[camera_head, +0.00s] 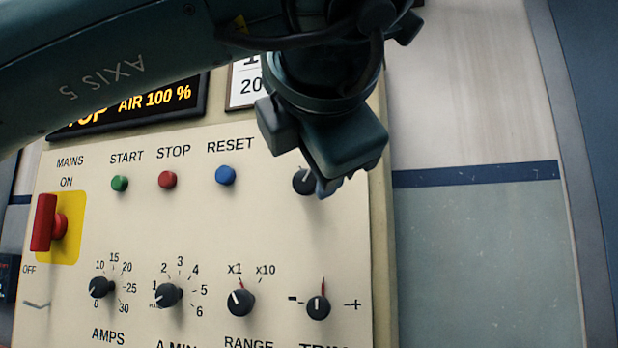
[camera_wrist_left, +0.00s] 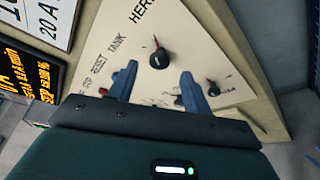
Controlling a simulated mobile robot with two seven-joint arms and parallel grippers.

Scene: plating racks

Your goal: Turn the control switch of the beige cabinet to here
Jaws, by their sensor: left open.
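The beige cabinet (camera_head: 220,225) has a flat front panel of knobs and buttons. Its control switch is a round black knob (camera_head: 303,181) at the upper right of the panel, partly covered by my gripper in the head view. In the left wrist view the knob (camera_wrist_left: 159,61) shows whole, with a short red mark beside it and the labels TANK and HERE nearby. My left gripper (camera_head: 327,186) is open in front of the knob. In the left wrist view its two fingertips (camera_wrist_left: 157,80) are apart on either side, just short of the knob. Contact cannot be told.
Buttons sit left of the switch, green (camera_head: 120,184), red (camera_head: 167,180) and blue (camera_head: 225,175). Below are the range knob (camera_head: 240,302) and trim knob (camera_head: 318,307). A red mains handle (camera_head: 44,222) sticks out at the left. Right of the cabinet is open wall.

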